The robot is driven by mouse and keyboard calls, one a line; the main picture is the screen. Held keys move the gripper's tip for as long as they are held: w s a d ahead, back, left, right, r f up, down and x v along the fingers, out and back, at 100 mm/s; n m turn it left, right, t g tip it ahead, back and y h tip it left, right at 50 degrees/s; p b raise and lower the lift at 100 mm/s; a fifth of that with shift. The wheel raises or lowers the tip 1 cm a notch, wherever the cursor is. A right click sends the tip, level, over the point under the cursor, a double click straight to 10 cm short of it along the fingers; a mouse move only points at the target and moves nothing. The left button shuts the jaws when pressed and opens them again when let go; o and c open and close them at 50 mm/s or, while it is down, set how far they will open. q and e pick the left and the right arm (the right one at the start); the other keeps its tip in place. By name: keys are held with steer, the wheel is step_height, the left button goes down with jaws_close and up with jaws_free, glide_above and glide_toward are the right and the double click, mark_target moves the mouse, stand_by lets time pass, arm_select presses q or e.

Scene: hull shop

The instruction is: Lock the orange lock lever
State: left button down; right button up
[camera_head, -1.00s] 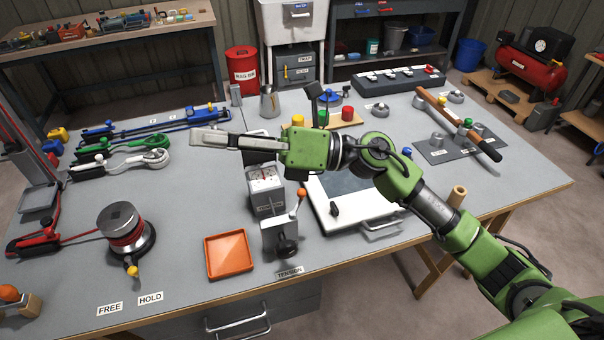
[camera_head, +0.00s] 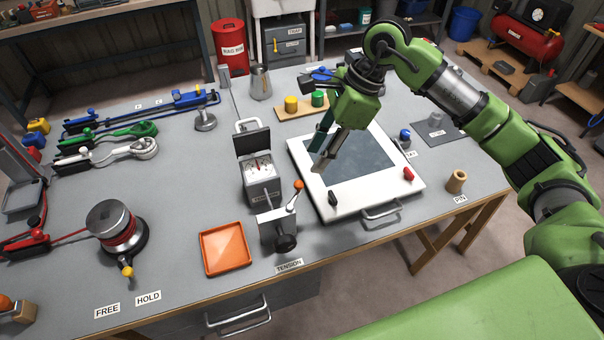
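The orange-knobbed lever (camera_head: 295,194) rises tilted to the upper right from a small grey metal block (camera_head: 273,229) near the table's front edge. The block has a black round knob in front, by a TENSION label (camera_head: 289,266). My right gripper (camera_head: 316,162) hangs over the white-framed panel, up and to the right of the lever and apart from it. Its two fingers point down-left with a gap between them and hold nothing that I can see. My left gripper is not in view. Another orange ball (camera_head: 5,302) shows at the left edge, partly cut off.
A gauge box (camera_head: 261,178) with a raised dark lid stands just behind the lever block. An orange tray (camera_head: 225,248) lies to the left. The white-framed panel (camera_head: 386,204), with black and red knobs, lies to the right. A round winch drum (camera_head: 112,216) stands further left.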

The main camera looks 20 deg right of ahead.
mark_target(300, 182)
steer(key=p+x, duration=0.1)
steer(key=x, duration=0.6)
steer(key=shift+a+f+p, duration=0.25)
steer(key=shift+f+p, duration=0.05)
steer(key=shift+p, duration=0.1)
steer(key=shift+a+f, duration=0.15)
steer(key=shift+f, duration=0.5)
jaws_close()
